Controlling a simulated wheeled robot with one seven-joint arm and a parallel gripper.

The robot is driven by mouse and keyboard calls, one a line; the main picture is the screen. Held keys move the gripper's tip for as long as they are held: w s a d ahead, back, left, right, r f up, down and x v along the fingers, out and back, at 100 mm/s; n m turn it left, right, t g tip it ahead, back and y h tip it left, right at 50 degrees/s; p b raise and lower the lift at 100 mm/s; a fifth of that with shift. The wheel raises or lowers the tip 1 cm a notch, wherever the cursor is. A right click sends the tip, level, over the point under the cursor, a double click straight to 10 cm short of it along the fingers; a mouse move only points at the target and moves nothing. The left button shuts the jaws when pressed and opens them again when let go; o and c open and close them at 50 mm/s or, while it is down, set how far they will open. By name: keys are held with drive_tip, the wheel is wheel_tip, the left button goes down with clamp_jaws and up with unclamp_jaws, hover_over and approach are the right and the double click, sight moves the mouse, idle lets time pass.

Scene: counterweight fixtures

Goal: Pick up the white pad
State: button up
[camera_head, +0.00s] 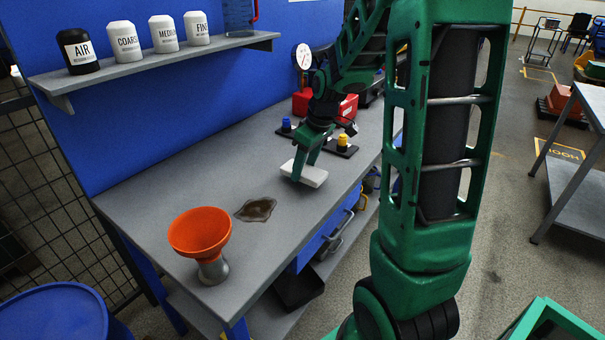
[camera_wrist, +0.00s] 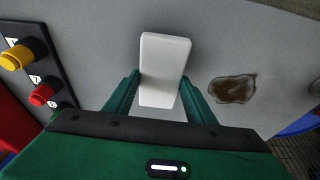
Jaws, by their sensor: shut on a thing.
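The white pad (camera_head: 313,176) is a small rounded block at the middle of the grey workbench (camera_head: 190,187). In the wrist view the white pad (camera_wrist: 164,66) sits between my two fingers, one on each long side. My gripper (camera_head: 302,172) points down at the bench and is shut on the pad. It also shows in the wrist view (camera_wrist: 162,88). I cannot tell whether the pad touches the bench or is slightly above it.
A brown stain (camera_head: 256,209) and an orange funnel (camera_head: 200,232) on a grey base lie nearer on the bench. Small boards with a blue knob (camera_head: 286,124) and a yellow knob (camera_head: 342,140) stand behind the pad. A shelf (camera_head: 150,62) holds several labelled bottles.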

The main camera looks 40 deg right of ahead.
drive_tip(key=w+a+r, duration=0.2)
drive_tip(key=a+r, duration=0.6)
drive_tip(key=a, duration=0.3)
drive_tip(key=shift+w+a, duration=0.2)
drive_tip(key=shift+w, duration=0.15)
drive_tip(key=shift+o, duration=0.4)
